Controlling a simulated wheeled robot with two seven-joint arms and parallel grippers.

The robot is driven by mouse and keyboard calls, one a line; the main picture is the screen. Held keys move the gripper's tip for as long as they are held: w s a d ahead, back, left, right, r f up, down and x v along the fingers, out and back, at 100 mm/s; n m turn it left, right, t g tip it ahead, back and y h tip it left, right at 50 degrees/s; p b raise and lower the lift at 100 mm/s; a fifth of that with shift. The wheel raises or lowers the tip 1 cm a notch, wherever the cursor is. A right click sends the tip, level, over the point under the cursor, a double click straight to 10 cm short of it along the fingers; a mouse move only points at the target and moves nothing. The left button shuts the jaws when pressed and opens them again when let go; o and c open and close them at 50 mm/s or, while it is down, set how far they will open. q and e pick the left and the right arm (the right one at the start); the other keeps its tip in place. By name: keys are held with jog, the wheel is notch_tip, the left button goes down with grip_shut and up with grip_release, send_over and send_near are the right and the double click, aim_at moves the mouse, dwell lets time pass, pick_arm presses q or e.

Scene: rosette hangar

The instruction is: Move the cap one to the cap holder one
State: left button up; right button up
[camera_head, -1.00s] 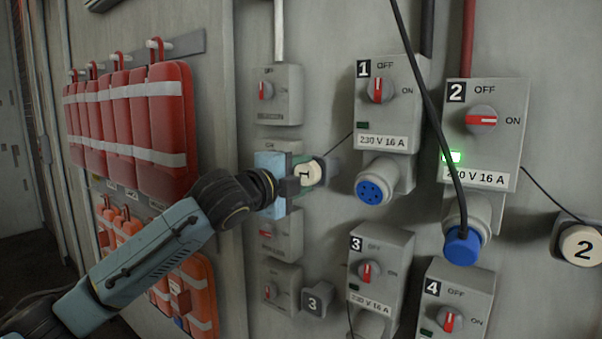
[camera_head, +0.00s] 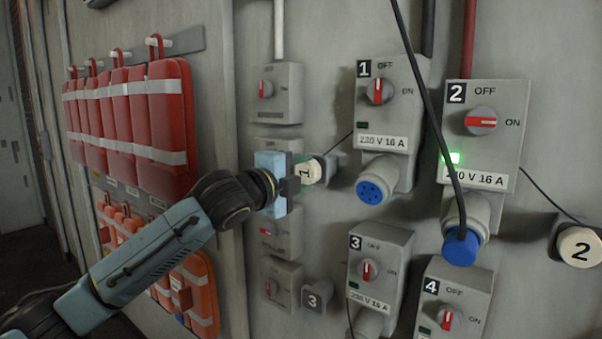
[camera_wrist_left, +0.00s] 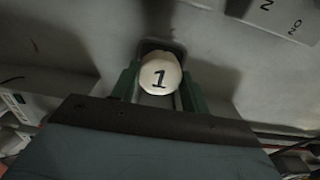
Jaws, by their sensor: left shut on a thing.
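Cap one is a round cream cap (camera_head: 313,172) marked "1", at the wall left of and below switch box 1. It also shows in the left wrist view (camera_wrist_left: 160,75), seen face on between green fingers. My left gripper (camera_head: 303,175) is shut on the cap. Cap holder one (camera_head: 331,166) is a grey wall fitting directly behind the cap and mostly hidden by it. The cap sits at or against the holder; I cannot tell how fully it is seated. A thin dark cord runs from the cap area up toward box 1. My right gripper is not in view.
Switch box 1 (camera_head: 390,110), with a blue-faced socket (camera_head: 371,191), is right of the cap. Box 2 (camera_head: 484,130) has a lit green lamp and a blue plug. Cap two (camera_head: 580,247) sits far right. Holder 3 (camera_head: 316,296) is below. Red packs (camera_head: 165,120) hang left.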

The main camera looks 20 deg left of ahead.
pick_arm(q)
jog(key=shift+w+d+p, duration=0.15)
jog(key=shift+w+p, duration=0.15)
jog(key=shift+w, duration=0.1)
jog(key=o, duration=1.4)
jog(key=shift+c, duration=0.2)
